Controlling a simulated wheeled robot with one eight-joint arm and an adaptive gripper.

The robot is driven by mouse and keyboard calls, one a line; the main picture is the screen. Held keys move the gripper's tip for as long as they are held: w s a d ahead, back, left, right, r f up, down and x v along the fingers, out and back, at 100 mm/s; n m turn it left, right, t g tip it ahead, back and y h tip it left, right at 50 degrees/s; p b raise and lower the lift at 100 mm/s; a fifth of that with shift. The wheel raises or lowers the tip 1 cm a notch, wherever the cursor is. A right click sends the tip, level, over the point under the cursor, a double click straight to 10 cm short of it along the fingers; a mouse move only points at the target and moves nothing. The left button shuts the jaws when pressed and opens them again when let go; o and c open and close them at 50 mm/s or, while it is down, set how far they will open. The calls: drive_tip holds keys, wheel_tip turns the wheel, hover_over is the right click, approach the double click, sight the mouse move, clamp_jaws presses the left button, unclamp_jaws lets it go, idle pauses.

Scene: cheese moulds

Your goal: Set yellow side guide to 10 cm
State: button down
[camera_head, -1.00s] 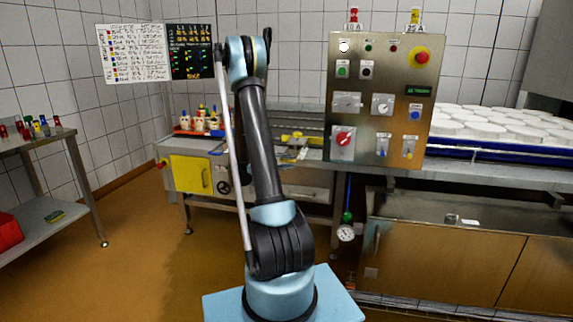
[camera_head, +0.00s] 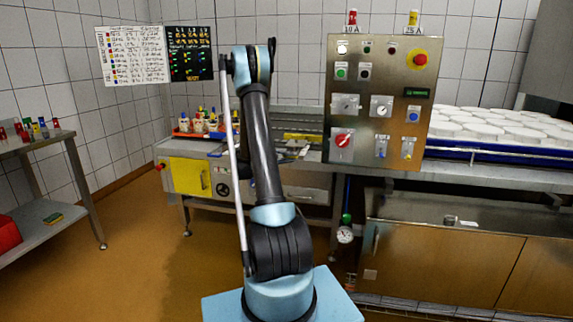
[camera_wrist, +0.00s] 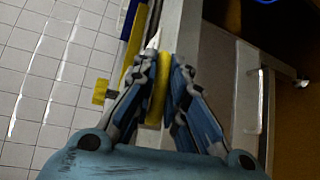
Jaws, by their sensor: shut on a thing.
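In the wrist view my gripper (camera_wrist: 165,68) is closed around a narrow upright yellow piece (camera_wrist: 158,97), which looks like part of the yellow side guide. A longer yellow strip (camera_wrist: 132,48) runs along the metal edge left of the fingers. A yellow knob (camera_wrist: 101,91) sticks out to the left. In the head view the yellow guide (camera_head: 303,136) lies on the steel line right of my arm. My arm covers part of that line, and I cannot clearly make out the fingers there. No scale reading is legible.
A control panel (camera_head: 378,100) stands right of the guide. White moulds (camera_head: 490,127) fill the line at far right. Several bottles (camera_head: 205,120) stand at the line's left end. A side table (camera_head: 35,140) is at far left. The brown floor (camera_head: 130,240) between is clear.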

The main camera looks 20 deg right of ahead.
drive_tip(key=shift+w+d+f, duration=0.15)
drive_tip(key=shift+w+d, duration=0.5)
drive_tip(key=shift+w, duration=0.25)
drive_tip(key=c, duration=1.7)
unclamp_jaws()
drive_tip(key=shift+f, duration=0.1)
drive_tip(key=shift+o, duration=0.2)
drive_tip(key=v, duration=1.2)
